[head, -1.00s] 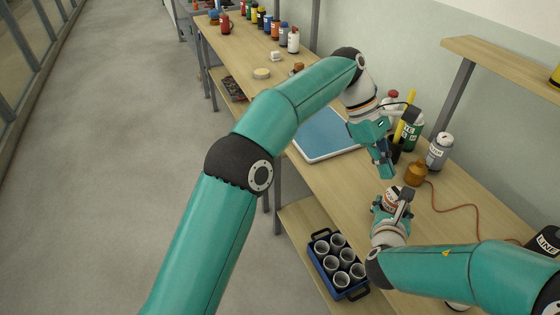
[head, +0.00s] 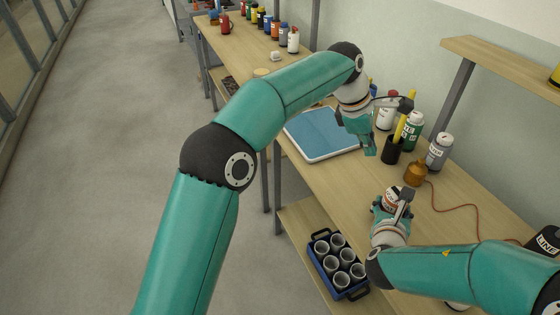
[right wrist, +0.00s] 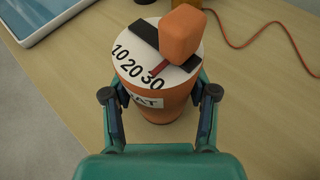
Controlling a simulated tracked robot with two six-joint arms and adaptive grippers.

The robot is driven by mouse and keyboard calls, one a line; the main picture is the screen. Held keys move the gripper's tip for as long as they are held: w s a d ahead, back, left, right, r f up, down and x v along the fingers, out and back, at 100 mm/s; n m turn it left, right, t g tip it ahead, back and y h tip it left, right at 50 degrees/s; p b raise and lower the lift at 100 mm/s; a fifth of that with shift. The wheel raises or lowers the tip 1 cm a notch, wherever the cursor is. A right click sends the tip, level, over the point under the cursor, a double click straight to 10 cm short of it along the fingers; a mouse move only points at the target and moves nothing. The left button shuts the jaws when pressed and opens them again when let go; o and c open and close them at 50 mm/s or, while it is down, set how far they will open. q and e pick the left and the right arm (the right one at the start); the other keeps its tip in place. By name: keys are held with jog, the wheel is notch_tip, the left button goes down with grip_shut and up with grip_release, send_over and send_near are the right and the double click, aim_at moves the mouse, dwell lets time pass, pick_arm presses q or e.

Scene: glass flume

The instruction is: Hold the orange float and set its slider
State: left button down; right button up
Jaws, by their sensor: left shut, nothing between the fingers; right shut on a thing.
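The orange float (right wrist: 165,105) stands upright on the bench in the right wrist view, with a white top marked 10, 20, 30. Its slider (right wrist: 183,35) is an orange block over a dark slot, and a red pointer (right wrist: 158,69) lies close to the 30. My right gripper (right wrist: 160,92) is shut on the float's sides. In the head view the float (head: 392,195) is small and partly hidden by my right gripper (head: 391,206). My left gripper (head: 370,151) is shut and empty, above the bench by the blue tray, apart from the float.
The blue tray (head: 318,133) lies behind on the bench. A dark cup with a yellow stick (head: 391,150), green and grey bottles and a brown jar (head: 415,173) stand near the float. A red cord (head: 440,207) crosses the bench at right. A blue crate of cups (head: 318,252) sits below.

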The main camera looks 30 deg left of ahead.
pick_arm(q)
jog(key=w+a+f+m+t, duration=0.1)
jog(key=a+f, duration=0.2)
jog(key=a, duration=0.1)
jog(key=w+a+f+m, duration=0.1)
jog(key=a+f, duration=0.2)
jog(key=a, duration=0.1)
jog(key=w+a+f+m+t, duration=0.1)
jog(key=a+f, duration=0.1)
jog(key=a, duration=0.2)
jog(key=shift+w+a+f+t+y, duration=0.2)
jog(key=shift+f+t+y, duration=0.1)
jog(key=shift+f+y, duration=0.1)
jog(key=s+a+f+m+t+y, duration=0.2)
jog(key=a+f, duration=0.5)
jog(key=a, duration=0.4)
jog(key=shift+s+a+f+m, duration=0.15)
jog(key=shift+s+f+m, duration=0.25)
jog(key=shift+m, duration=0.2)
pick_arm(e)
jog(key=o, duration=1.3)
jog(key=shift+o, duration=0.2)
